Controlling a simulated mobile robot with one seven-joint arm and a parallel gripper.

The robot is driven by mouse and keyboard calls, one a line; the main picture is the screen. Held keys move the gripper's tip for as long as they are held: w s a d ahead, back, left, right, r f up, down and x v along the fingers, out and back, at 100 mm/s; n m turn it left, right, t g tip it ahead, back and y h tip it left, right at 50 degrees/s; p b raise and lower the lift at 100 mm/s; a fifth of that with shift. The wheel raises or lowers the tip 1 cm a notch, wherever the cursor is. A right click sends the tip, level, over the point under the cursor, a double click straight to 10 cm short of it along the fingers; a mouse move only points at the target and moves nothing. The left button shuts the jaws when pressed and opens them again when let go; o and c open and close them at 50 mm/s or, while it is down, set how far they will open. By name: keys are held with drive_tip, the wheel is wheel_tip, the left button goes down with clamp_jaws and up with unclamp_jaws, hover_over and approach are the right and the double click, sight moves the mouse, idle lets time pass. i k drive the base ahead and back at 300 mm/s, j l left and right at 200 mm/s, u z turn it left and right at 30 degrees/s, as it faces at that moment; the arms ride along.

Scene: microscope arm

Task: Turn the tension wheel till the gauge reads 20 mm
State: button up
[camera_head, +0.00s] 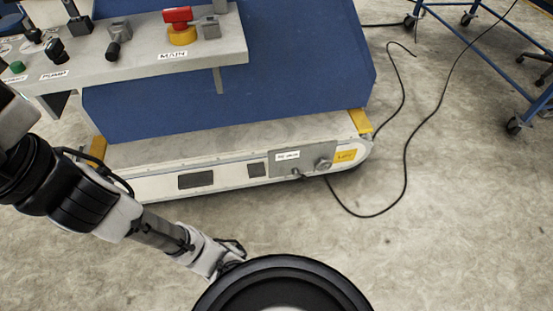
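I cannot pick out a tension wheel or a gauge with a readable scale in this view. My arm enters from the left and reaches down to the bottom middle. My gripper (232,258) is at its end, low over the floor, small and partly hidden by a large round black rim. I cannot make out its fingers or anything held in them. It is apart from the blue machine (230,80).
The machine's grey panel (145,58) carries a red and yellow MAIN switch (180,22) and several levers. Its low base has a plate with a small round knob (323,164) and a yellow label (345,155). A black cable (405,165) lies on the floor. A wheeled blue frame (490,75) stands right.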

sight(323, 162)
drive_tip(key=i+j, duration=0.45)
drive_tip(key=i+j+z, duration=0.1)
drive_tip(key=z, duration=0.4)
drive_tip(key=i+j+z, duration=0.15)
drive_tip(key=z, duration=1.1)
